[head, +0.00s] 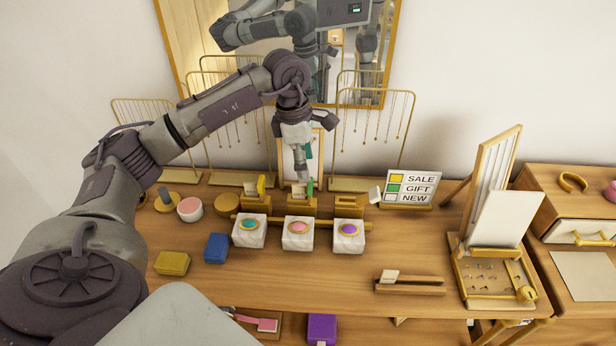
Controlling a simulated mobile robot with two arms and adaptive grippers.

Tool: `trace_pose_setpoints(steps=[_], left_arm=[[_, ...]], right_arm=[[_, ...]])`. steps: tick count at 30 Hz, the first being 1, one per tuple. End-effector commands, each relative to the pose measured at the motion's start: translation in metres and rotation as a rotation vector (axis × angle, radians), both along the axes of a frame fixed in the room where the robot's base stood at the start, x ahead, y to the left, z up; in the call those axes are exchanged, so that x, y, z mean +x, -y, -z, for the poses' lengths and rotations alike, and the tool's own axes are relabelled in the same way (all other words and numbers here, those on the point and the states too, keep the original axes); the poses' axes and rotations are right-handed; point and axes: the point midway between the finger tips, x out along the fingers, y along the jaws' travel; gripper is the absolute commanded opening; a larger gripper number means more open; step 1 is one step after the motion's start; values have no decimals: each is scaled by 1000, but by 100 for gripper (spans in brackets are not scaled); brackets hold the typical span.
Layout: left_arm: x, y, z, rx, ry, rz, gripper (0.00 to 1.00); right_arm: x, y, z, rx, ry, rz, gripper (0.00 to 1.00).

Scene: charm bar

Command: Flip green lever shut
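The green lever (310,187) stands roughly upright on the middle wooden block (302,205), behind the box with the pink oval. My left gripper (302,178) points down from above, with its tips right beside the green lever on its left. I cannot tell whether they touch. The fingers look close together, but they are too small to read as open or shut. They partly hide the lever and block. My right gripper is out of view.
A yellow lever (261,186) stands on the left block; a white one (375,194) leans right on the right block. White boxes (298,242) stand in front. Necklace stands (372,125) and a mirror (385,60) are behind. The label sign (411,187) is at right.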

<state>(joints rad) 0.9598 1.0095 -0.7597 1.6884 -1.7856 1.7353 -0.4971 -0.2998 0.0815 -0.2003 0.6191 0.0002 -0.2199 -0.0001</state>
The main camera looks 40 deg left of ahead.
Motion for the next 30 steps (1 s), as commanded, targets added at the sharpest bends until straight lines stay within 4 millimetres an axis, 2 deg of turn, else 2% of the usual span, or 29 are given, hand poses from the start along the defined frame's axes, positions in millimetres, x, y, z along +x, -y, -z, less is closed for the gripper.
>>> trace_pose_setpoints(steps=[3,10,15,30], left_arm=[[-1,-3,-26,1,3,0,69],[-4,-7,-55,0,0,0,69],[-5,-8,-60,0,-2,0,69],[-5,-8,-60,0,-1,0,69]], right_arm=[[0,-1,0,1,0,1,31],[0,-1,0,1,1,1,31],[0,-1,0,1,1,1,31],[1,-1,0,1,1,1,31]])
